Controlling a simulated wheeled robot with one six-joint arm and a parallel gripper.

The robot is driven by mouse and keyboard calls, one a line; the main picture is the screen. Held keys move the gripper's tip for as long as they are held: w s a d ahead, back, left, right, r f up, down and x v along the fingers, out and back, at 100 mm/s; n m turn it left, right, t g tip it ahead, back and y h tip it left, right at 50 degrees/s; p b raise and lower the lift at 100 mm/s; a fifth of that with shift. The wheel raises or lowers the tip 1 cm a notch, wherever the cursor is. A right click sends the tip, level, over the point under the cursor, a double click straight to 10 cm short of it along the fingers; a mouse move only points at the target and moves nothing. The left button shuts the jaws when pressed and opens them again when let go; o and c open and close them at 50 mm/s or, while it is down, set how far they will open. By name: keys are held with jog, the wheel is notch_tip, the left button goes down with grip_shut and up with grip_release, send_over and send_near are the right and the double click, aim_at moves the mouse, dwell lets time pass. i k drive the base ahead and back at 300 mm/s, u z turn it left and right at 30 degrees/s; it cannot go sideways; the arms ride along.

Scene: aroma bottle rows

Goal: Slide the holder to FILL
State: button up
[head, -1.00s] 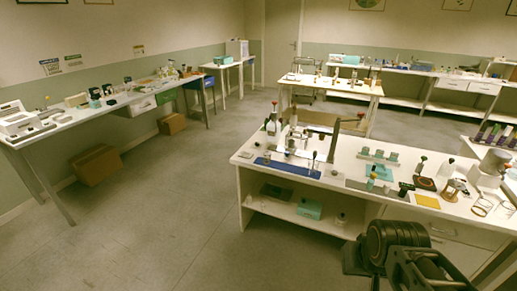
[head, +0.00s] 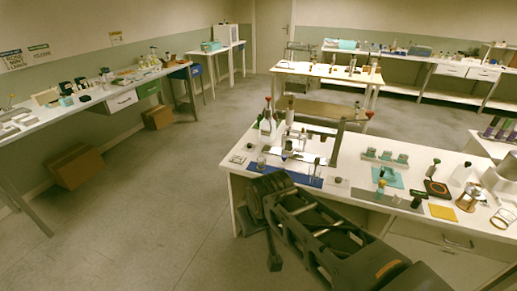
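On the near white bench (head: 345,169), a blue strip (head: 313,181) lies along the front left with small glass vessels on it. Behind it stands an upright frame (head: 337,145) with a pale panel and small parts around its foot. I cannot tell which piece is the holder, and no FILL marking is readable. My arm crosses the lower middle of the head view and covers part of the bench's front left. My gripper does not show.
A red-topped bottle (head: 267,123) stands at the bench's back left. A teal mat (head: 387,177), a yellow square (head: 443,212) and a copper-coloured vessel (head: 469,200) are farther right. Cardboard boxes (head: 75,167) lie under the left wall bench. The floor left of my arm is clear.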

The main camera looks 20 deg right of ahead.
aim_at(285, 153)
jog(key=z, duration=0.15)
jog(key=i, duration=1.55)
jog(key=z, duration=0.55)
